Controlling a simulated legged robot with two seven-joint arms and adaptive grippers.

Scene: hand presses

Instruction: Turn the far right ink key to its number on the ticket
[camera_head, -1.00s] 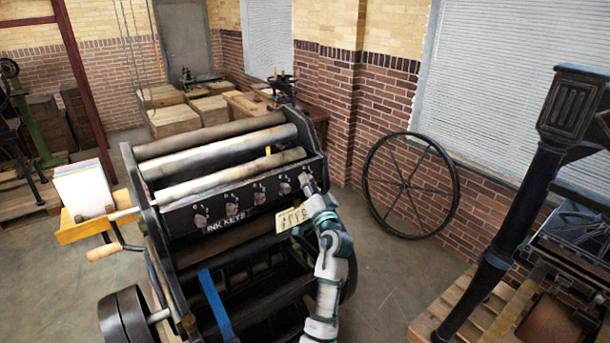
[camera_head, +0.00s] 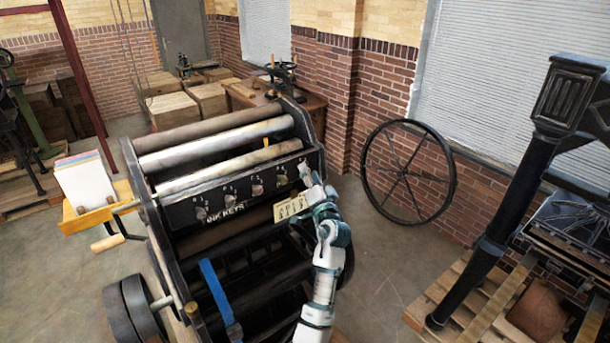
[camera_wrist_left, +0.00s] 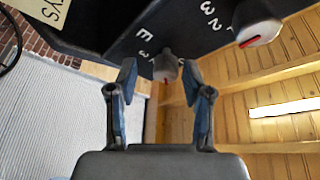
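The press's black ink key panel (camera_head: 240,213) carries a row of several grey keys with white numbers. My left gripper (camera_head: 305,172) is at the panel's right end and covers the far right key in the head view. The fingers stand apart with gaps on both sides of the key. The cream ticket (camera_head: 290,207) is below the panel's right end; its writing is too small to read. My right gripper is not in view.
Another ink key (camera_wrist_left: 258,32) with a red mark is close to the right finger in the wrist view. Pale rollers (camera_head: 215,150) lie behind the panel. A spoked wheel (camera_head: 408,172) stands against the brick wall. Open floor (camera_head: 385,265) lies right of the press.

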